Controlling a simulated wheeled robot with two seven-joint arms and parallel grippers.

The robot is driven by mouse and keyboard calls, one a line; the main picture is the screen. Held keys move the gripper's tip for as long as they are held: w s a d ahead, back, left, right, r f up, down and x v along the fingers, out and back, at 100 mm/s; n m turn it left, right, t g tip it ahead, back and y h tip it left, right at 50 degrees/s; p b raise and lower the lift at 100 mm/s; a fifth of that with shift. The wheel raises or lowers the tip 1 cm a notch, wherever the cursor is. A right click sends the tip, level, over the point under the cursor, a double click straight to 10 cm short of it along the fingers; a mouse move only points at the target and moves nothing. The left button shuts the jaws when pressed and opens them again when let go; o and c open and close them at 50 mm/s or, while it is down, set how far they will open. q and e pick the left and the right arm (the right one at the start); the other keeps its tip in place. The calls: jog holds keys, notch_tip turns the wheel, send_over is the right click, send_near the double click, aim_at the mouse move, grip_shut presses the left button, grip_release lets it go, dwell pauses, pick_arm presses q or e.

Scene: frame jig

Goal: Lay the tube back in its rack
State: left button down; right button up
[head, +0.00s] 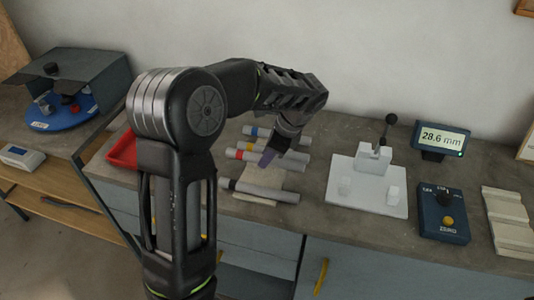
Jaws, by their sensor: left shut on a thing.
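Several grey tubes with coloured end bands lie roughly parallel on the bench. A blue-banded tube (298,140) is farthest back. A cream rack (262,174) shows under and between the tubes. My left gripper (268,159) points down over the middle tube and is shut on it. The fingers hide the grip, and I cannot tell whether this tube touches the rack. My right gripper is not in view.
To the right stand a white plate (379,203) with a lever fixture, a 28.6 mm display (442,139), a blue control box (431,225) and a grooved cream block (510,218). A red tray (122,151) is partly behind my left arm. A blue turntable (62,112) is far left.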

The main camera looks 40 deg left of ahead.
pick_arm(q)
jog(key=shift+f+b, duration=0.85)
jog(key=shift+f, duration=0.95)
jog(key=c, duration=1.1)
grip_release()
jog(key=shift+s+f, duration=0.1)
jog(key=shift+f, duration=0.05)
jog(key=shift+d, duration=0.1)
jog(key=shift+w+b+v, duration=0.2)
jog(key=shift+b+v, duration=0.3)
jog(key=shift+v, duration=3.55)
jog(key=shift+a, duration=0.25)
